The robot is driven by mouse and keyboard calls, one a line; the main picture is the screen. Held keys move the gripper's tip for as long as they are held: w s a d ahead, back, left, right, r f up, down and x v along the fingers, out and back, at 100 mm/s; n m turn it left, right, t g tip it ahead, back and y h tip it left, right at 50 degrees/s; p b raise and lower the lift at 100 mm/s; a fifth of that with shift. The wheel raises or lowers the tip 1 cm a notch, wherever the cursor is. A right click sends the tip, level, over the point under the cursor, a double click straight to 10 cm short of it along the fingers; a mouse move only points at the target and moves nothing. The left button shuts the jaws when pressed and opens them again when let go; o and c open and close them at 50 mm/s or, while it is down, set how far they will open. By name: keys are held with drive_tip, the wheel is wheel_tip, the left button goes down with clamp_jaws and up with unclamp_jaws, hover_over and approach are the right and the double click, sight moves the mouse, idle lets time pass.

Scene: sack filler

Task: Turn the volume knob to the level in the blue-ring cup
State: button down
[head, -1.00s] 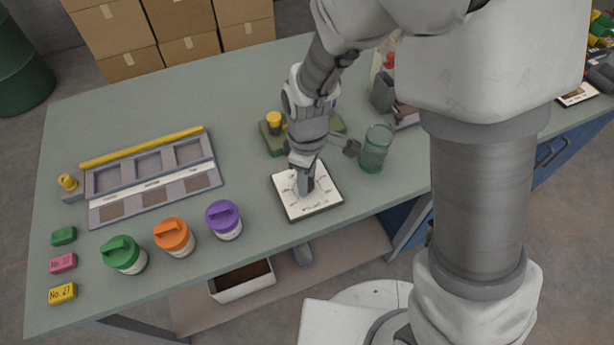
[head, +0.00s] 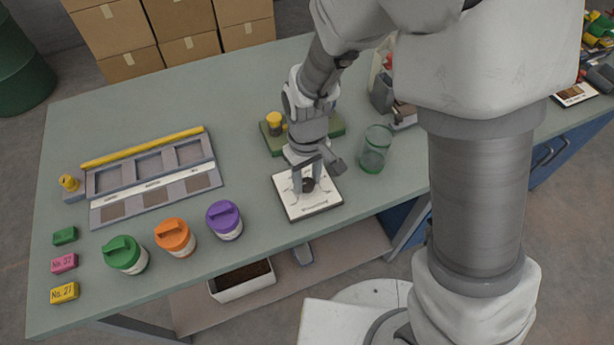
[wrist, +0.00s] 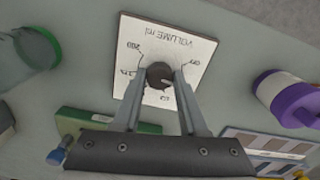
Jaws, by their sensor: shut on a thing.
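The volume knob (head: 308,185) is a small dark round knob on a white dial plate (head: 322,204) near the table's front edge. In the wrist view the knob (wrist: 158,74) sits between my fingertips, and the plate (wrist: 190,37) reads "VOLUME ml" with numbers around it. A pale mark shows on the knob, but its exact setting is unclear. My gripper (wrist: 160,80) is shut on the knob, one finger on each side. A clear cup with a green ring (head: 375,150) stands right of the plate; its level is hard to read. I see no blue-ring cup.
Purple (head: 224,220), orange (head: 174,237) and green (head: 123,254) lidded jars stand left of the dial. A grey compartment tray (head: 150,208) lies behind them. A green base with a yellow knob (head: 274,122) is just behind my gripper. The table's back left is clear.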

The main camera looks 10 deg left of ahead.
sight(308, 183)
drive_tip(key=m+p, duration=0.1)
drive_tip(key=m, duration=0.5)
drive_tip(key=shift+r, duration=0.1)
drive_tip(key=m+p, duration=0.1)
drive_tip(key=m, duration=0.4)
drive_tip(key=shift+m+p, duration=0.3)
drive_tip(key=shift+m, duration=0.1)
drive_tip(key=shift+c, duration=2.3)
unclamp_jaws()
wheel_tip(308, 183, up, 17)
drive_tip(key=p, duration=0.2)
drive_tip(key=shift+r, duration=0.15)
